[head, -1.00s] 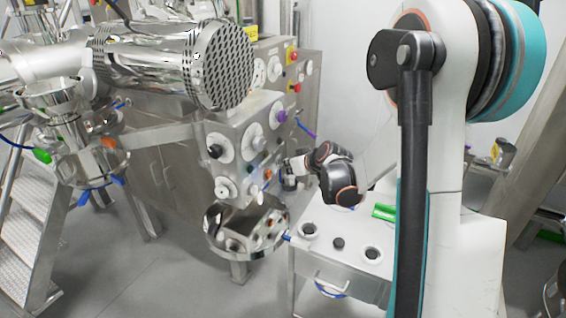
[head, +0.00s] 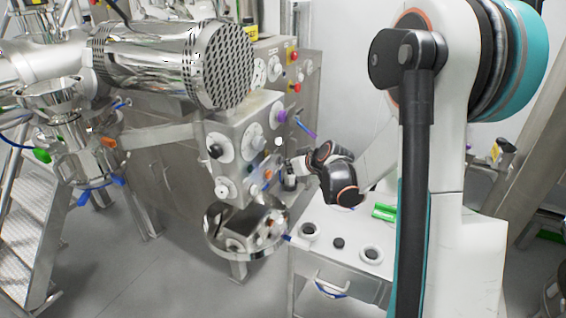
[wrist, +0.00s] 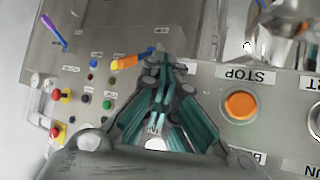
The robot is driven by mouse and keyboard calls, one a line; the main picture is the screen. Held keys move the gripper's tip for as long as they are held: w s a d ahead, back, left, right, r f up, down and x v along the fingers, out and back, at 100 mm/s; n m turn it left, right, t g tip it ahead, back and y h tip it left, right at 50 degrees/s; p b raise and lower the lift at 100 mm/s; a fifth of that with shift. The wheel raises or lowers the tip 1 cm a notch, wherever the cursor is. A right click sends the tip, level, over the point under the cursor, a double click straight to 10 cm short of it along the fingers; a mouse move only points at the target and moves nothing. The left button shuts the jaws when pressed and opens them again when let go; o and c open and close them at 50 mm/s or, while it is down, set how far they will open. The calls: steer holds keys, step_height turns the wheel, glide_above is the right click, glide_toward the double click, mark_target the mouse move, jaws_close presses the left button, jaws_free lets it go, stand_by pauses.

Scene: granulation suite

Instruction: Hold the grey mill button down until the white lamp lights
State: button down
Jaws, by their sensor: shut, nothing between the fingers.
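My gripper (wrist: 163,75) is shut and empty in the wrist view, its fingertips over the steel control panel (wrist: 205,85). An orange button (wrist: 240,105) under an upside-down STOP label is right of the fingers. A small white patch (wrist: 155,144) shows between the finger bases; I cannot tell whether it is the lamp. I cannot make out the grey mill button, which may be hidden by the fingers. In the head view my gripper (head: 285,168) is small and close to the control box (head: 243,135), near its orange button (head: 268,174). Contact cannot be told.
A perforated steel cylinder (head: 225,65) juts out above the box. A round steel bowl (head: 212,235) is below it. A white cart (head: 330,262) stands below my arm. A farther cabinet with red and yellow knobs (head: 293,87) is behind. Floor is free at lower left.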

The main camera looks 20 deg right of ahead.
steer(key=shift+s+d, duration=0.45)
steer(key=shift+s, duration=0.15)
steer(key=s+d, duration=0.1)
steer(key=s, duration=0.1)
steer(key=s+d, duration=0.2)
steer(key=shift+b, duration=0.4)
stand_by(0.4)
